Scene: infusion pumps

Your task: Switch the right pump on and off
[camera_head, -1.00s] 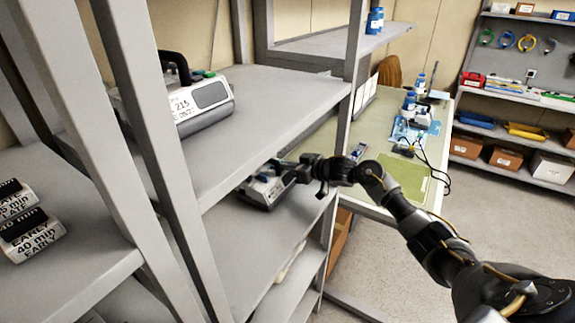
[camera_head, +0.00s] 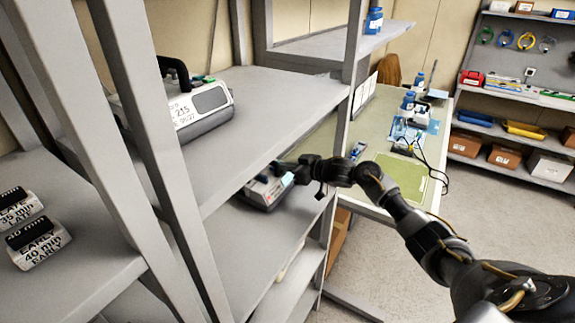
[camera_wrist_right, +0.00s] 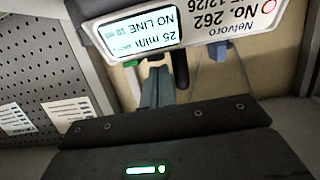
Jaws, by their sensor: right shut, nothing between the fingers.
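A grey-white pump (camera_head: 265,190) sits on the lower shelf at the right, partly hidden by my right gripper. My left gripper is out of view.
Another pump (camera_head: 205,103), labelled 215, with a dark handle stands on the shelf above. Shelf posts (camera_head: 150,140) rise at the left. Labelled blocks (camera_head: 38,245) lie on the left shelf. A green-topped table (camera_head: 400,178) with bottles and cables stands behind my right arm.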

